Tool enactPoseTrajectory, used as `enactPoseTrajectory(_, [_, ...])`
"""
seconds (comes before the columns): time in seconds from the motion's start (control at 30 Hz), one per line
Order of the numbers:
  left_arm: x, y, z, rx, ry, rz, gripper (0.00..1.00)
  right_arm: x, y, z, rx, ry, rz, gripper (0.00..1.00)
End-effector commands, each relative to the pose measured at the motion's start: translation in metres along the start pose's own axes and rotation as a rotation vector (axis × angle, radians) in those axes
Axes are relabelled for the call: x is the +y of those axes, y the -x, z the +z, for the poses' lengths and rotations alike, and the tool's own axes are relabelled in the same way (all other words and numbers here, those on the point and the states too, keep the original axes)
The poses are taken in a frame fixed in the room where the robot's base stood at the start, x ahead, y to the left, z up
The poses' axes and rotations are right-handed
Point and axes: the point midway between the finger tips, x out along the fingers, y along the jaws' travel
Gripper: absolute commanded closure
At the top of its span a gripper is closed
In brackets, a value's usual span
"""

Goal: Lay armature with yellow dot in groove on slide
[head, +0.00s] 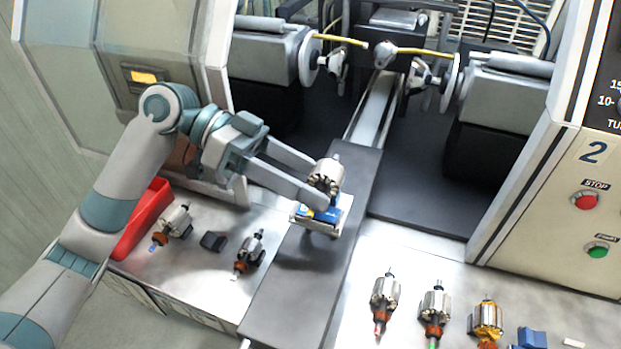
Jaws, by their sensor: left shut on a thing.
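My left gripper (318,184) is shut on an armature (326,175) with a steel core. It holds the armature steeply tilted, shaft end up, over the blue and metal holder (333,216) on the dark slide (290,285). The armature's lower end is hidden by the fingers and holder, so I cannot see its dot or tell whether it touches the holder. The holder's groove is mostly covered. My right gripper is not in view.
Armatures lie left of the slide, with blue (174,226) and white (249,254) end marks. Others lie right, with red (384,294) and green (434,304) marks, plus one gold-cored (487,321). A dark block (213,241) is empty. A red bin (143,218) stands left; winding heads (310,58) stand behind.

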Motion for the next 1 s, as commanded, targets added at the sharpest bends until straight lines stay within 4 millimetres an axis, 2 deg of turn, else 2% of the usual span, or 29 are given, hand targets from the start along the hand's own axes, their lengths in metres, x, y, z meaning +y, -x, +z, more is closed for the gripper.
enactPoseTrajectory(0.03, [-0.0027, -0.0035, 0.0093, -0.016, 0.014, 0.002, 0.66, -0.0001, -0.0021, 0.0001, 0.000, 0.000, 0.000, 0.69])
enactPoseTrajectory(0.63, [-0.0049, -0.0051, 0.0134, -0.017, 0.017, 0.001, 0.66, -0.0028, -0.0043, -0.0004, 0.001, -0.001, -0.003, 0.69])
enactPoseTrajectory(0.67, [-0.0049, -0.0051, 0.0134, -0.017, 0.017, 0.001, 0.33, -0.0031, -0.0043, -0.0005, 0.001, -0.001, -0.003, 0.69])
enactPoseTrajectory(0.73, [-0.0050, -0.0051, 0.0135, -0.017, 0.017, 0.001, 0.17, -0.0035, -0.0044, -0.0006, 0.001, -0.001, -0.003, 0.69])
enactPoseTrajectory(0.77, [-0.0052, -0.0050, 0.0135, -0.017, 0.018, 0.000, 0.14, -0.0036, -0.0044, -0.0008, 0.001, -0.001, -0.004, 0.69])
enactPoseTrajectory(1.0, [-0.0055, -0.0049, 0.0137, -0.017, 0.019, -0.001, 0.14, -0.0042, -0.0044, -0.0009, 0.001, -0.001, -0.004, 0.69])
